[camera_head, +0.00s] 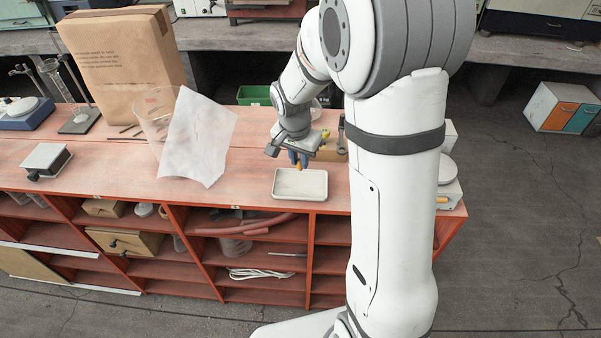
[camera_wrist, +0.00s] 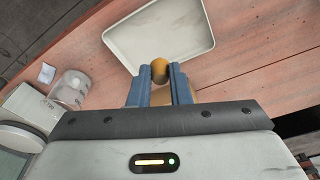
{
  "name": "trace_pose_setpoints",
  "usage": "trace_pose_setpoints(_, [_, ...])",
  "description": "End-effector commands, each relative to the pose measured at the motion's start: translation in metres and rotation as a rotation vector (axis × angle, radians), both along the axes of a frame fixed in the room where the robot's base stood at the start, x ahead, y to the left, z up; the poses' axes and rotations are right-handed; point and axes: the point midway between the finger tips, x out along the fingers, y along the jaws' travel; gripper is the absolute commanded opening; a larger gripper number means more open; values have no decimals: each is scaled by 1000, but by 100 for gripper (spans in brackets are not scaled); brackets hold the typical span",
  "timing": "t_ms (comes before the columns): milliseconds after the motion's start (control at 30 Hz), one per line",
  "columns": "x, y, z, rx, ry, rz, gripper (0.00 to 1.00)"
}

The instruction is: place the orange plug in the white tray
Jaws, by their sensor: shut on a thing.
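The orange plug (camera_wrist: 159,68) is held between the two blue fingertips of my gripper (camera_wrist: 158,78) in the wrist view. In the head view my gripper (camera_head: 298,160) is at the far edge of the white tray (camera_head: 300,197), and the plug shows small and orange below its fingers. The white tray (camera_wrist: 122,50) also shows in the wrist view, shallow, rimmed and empty, just beyond the plug. The plug overlaps the tray's near rim in that view. I cannot tell how high the plug is above the tray or bench.
The tray stands near the front edge of the red bench (camera_head: 250,165). A white sheet (camera_head: 200,135) and a clear beaker (camera_head: 155,110) stand to the left, before a brown paper bag (camera_head: 125,60). A green box (camera_head: 254,95) is behind. The wrist view shows a glass beaker (camera_wrist: 70,88).

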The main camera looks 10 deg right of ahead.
Motion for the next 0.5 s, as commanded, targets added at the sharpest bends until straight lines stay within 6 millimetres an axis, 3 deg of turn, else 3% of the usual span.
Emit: trace_pose_setpoints(500, [0, -2, -62, 0, 1, -4, 0])
